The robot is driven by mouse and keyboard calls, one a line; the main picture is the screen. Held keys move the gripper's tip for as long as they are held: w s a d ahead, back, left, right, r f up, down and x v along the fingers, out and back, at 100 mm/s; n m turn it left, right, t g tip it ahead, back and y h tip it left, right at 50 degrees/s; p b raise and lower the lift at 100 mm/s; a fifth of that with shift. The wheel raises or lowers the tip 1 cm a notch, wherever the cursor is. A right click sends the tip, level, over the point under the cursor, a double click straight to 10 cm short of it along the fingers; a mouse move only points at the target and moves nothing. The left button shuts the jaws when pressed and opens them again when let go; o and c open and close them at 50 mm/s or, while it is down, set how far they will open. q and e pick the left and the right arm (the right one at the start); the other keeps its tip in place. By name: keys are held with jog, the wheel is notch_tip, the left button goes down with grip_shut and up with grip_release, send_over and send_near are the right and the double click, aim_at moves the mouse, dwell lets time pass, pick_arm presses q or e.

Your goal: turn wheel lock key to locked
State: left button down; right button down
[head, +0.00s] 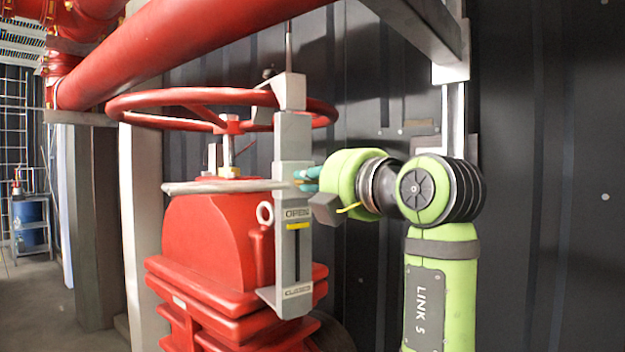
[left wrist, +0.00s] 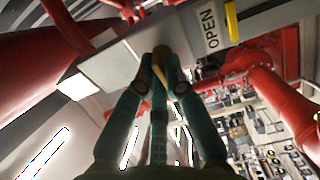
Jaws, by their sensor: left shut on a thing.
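A grey lock bracket (head: 293,240) with OPEN and CLOSED labels stands upright beside the red handwheel (head: 222,97). A yellow marker (head: 298,226) sits just under OPEN; it also shows in the left wrist view (left wrist: 232,22). My left gripper (head: 308,178) has its teal fingers at the bracket, above the OPEN label. In the left wrist view its fingers (left wrist: 160,65) close around a small brass-coloured piece (left wrist: 161,54), apparently the key, at the bracket's face. The fingers hide most of it, so its turn angle cannot be told. My right gripper is not in view.
A red valve body (head: 212,235) stands below the wheel. A thick red pipe (head: 180,45) crosses above it. A light grey bar (head: 228,187) sticks out left from the bracket. A dark ribbed wall (head: 550,200) is behind. A blue drum (head: 28,222) stands far left.

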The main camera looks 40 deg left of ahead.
pick_arm(q)
jog(key=c, duration=1.3)
grip_release()
jog(key=shift+d, duration=0.1)
jog(key=v, duration=1.2)
jog(key=shift+s, duration=0.1)
